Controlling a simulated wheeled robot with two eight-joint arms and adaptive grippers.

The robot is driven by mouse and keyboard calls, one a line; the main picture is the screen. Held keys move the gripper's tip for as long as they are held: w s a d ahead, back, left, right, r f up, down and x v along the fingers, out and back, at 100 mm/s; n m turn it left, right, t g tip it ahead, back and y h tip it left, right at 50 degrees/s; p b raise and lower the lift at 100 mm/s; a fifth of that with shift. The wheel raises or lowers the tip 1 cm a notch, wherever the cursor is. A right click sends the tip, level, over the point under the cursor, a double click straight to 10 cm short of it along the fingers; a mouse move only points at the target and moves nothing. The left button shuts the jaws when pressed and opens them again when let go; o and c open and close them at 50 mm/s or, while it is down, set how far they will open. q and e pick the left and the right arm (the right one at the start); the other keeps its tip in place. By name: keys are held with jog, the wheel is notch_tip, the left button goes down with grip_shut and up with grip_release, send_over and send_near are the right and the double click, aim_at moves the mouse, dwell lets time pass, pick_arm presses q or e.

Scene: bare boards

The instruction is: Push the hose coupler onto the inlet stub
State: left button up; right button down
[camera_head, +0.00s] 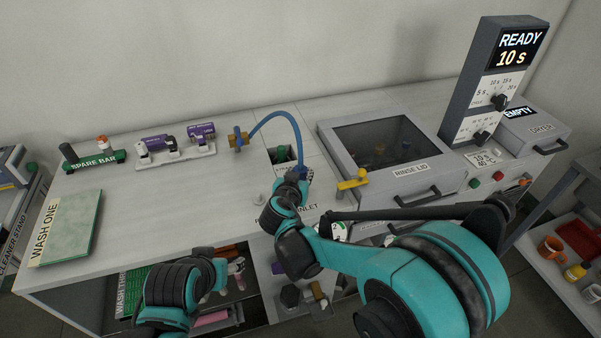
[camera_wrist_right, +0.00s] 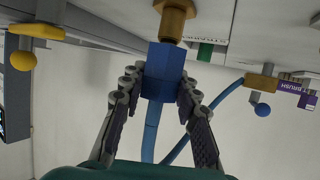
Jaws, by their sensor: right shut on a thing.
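The blue hose coupler (camera_wrist_right: 163,72) is held between the fingers of my right gripper (camera_wrist_right: 160,88), which is shut on it. The same gripper shows in the head view (camera_head: 298,174), at the end of the blue hose (camera_head: 272,117). The brass inlet stub (camera_wrist_right: 175,20) is directly beyond the coupler in the wrist view, roughly in line with it. The coupler's end meets the stub in that picture; I cannot tell how far it is on. My left arm is at the lower left of the head view; its gripper (camera_head: 222,272) is too unclear to read.
A brass valve (camera_head: 238,138) anchors the hose's far end. A yellow lever (camera_head: 352,182) stands right of my right gripper, near the rinse lid (camera_head: 410,170). A green spare bar (camera_head: 95,160) and a wash board (camera_head: 68,228) are at left.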

jog(key=shift+f+b, duration=1.4)
jog(key=shift+f, duration=0.35)
jog(key=c, duration=1)
grip_release()
jog(key=shift+r, duration=0.1)
jog(key=shift+c, duration=0.2)
jog(key=v, duration=1.2)
jog(key=shift+d, duration=0.1)
jog(key=s+d+f+g, duration=0.2)
jog(key=s+d+g, duration=0.2)
jog(key=d, duration=0.9)
jog(key=s+d+f+n+g+y, duration=0.1)
jog(key=s+d, duration=0.2)
jog(key=s, duration=0.3)
jog(key=s+d+f+n+g+y, duration=0.1)
jog(key=s+d, duration=0.3)
jog(key=s, duration=0.3)
jog(key=shift+f+y, duration=0.25)
jog(key=shift+y, duration=0.15)
